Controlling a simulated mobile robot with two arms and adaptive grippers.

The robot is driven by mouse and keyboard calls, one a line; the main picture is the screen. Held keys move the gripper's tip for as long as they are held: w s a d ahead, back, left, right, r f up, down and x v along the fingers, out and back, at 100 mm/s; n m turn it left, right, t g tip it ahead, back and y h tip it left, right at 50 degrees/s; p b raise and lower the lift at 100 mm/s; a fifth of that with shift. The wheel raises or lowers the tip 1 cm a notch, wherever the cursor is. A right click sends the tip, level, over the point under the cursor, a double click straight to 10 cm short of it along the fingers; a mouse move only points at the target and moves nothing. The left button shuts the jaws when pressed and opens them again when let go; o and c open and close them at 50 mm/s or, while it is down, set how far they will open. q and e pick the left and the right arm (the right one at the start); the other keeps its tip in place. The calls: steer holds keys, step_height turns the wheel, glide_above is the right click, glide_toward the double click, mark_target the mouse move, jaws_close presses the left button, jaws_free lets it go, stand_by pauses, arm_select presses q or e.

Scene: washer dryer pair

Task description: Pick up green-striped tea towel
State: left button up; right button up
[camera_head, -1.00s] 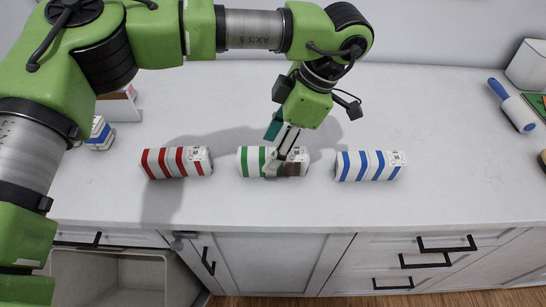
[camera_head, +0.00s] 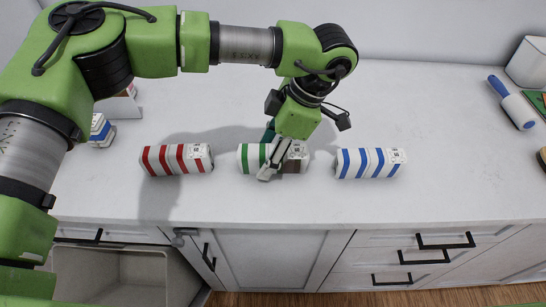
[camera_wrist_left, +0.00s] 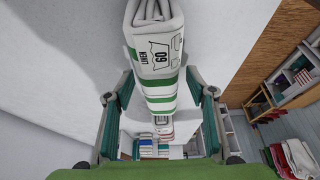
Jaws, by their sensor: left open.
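The green-striped tea towel (camera_head: 252,158) is a rolled white bundle with green bands. It lies on the white counter (camera_head: 330,205), the middle one of three similar rolls. My left gripper (camera_head: 268,155) is open, low over the roll, and hides part of it. In the left wrist view the towel (camera_wrist_left: 158,65), with its "LINEN 60" label, runs between the two spread fingers (camera_wrist_left: 160,90). A gap shows on each side of it. I cannot tell whether the fingertips touch the counter. My right gripper is out of view.
A red-striped roll (camera_head: 176,159) lies to the left and a blue-striped roll (camera_head: 370,163) to the right, both apart from the gripper. A blue-handled roller (camera_head: 512,102) is at the far right. Small folded items (camera_head: 101,131) sit at the left. The counter's front strip is clear.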

arm_select(q)
steer(key=shift+f, duration=0.1)
stand_by(0.3)
steer(key=c, duration=1.2)
